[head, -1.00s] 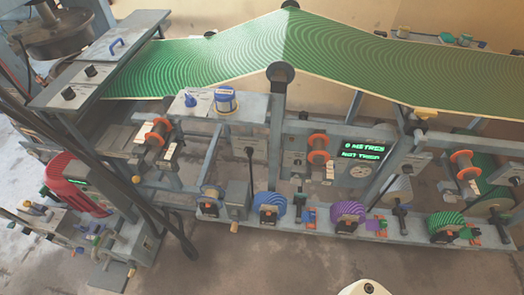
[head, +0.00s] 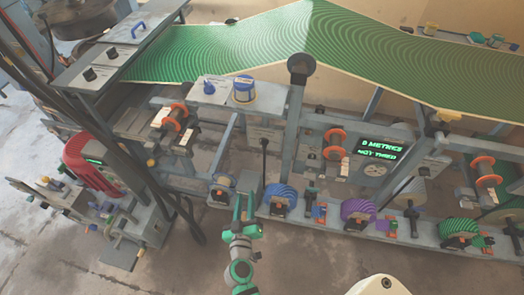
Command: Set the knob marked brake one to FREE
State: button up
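Along the lower rail of the press are several small black-and-orange knob units, such as one at the left (head: 219,196), one under the blue roll (head: 277,210) and one under the purple roll (head: 356,226). Their markings are too small to read, so I cannot tell which is brake one or how it is set. My gripper (head: 243,207) is green, points up the picture and is in front of the lower rail, between the left unit and the blue roll. Its two fingers look apart, with nothing seen between them.
A green striped web (head: 240,48) runs across the top. A display (head: 381,148) reads 0 METRES and NOT THREAD or similar. A red-cased machine (head: 92,165) stands at the left. Black cables hang left of the rail. The floor in front (head: 310,265) is clear.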

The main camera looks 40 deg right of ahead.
aim_at(263, 147)
jog(key=w+d+r+h, duration=0.1)
jog(key=w+d, duration=0.2)
jog(key=d, duration=0.1)
jog(key=w+d+r+m+h, duration=0.1)
jog(key=w+d+r, duration=0.1)
jog(key=w+d, duration=0.2)
jog(key=w+d+r+g+h, duration=0.1)
jog(key=w+d+r, duration=0.1)
jog(key=d, duration=0.4)
jog(key=shift+w+d+m+h, duration=0.25)
jog(key=shift+w+m+h, duration=0.05)
jog(key=shift+w, duration=0.35)
jog(key=shift+w+d, duration=0.5)
jog(key=shift+w, duration=0.05)
grip_shut()
